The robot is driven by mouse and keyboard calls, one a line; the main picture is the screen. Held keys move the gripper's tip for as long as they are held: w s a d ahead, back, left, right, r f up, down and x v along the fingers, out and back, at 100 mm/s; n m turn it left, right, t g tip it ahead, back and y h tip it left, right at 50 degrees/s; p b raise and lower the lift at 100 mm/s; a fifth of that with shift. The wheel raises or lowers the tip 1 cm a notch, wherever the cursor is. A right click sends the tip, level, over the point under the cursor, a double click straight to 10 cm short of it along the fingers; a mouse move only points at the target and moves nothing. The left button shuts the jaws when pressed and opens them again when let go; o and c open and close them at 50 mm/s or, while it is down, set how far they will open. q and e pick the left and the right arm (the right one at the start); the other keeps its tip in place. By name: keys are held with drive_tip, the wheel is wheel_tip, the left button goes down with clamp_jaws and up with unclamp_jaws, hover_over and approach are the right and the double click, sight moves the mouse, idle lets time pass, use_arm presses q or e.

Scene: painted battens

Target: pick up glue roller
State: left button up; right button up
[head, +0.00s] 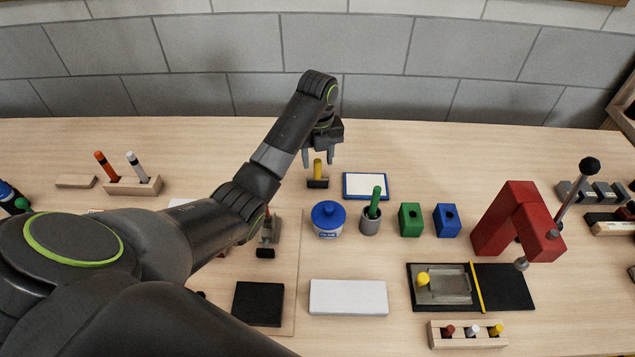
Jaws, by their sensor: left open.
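The glue roller looks to be the yellow-handled tool (317,168) with a dark cross-piece at its foot, near the back of the table, left of a blue-framed white pad. My left gripper (319,158) is open, its fingers pointing down close to the yellow handle. From this view I cannot tell whether the fingers are on both sides of the handle or behind it, or touching it. My right gripper is not in view.
A blue-lidded pot (328,219) and a grey cup (370,221) with a green-handled tool stand in front. Green (410,220) and blue (447,220) blocks and a red press (507,222) stand to the right. The table behind the roller is clear up to the tiled wall.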

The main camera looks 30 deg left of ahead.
sight(318, 174)
use_arm(q)
wheel_tip(318, 174, down, 4)
drive_tip(key=shift+w+r+p, duration=0.15)
drive_tip(key=shift+r+p, duration=0.1)
drive_tip(key=shift+p, duration=0.65)
drive_tip(key=shift+f, duration=0.2)
clamp_jaws()
drive_tip(key=shift+r, duration=0.15)
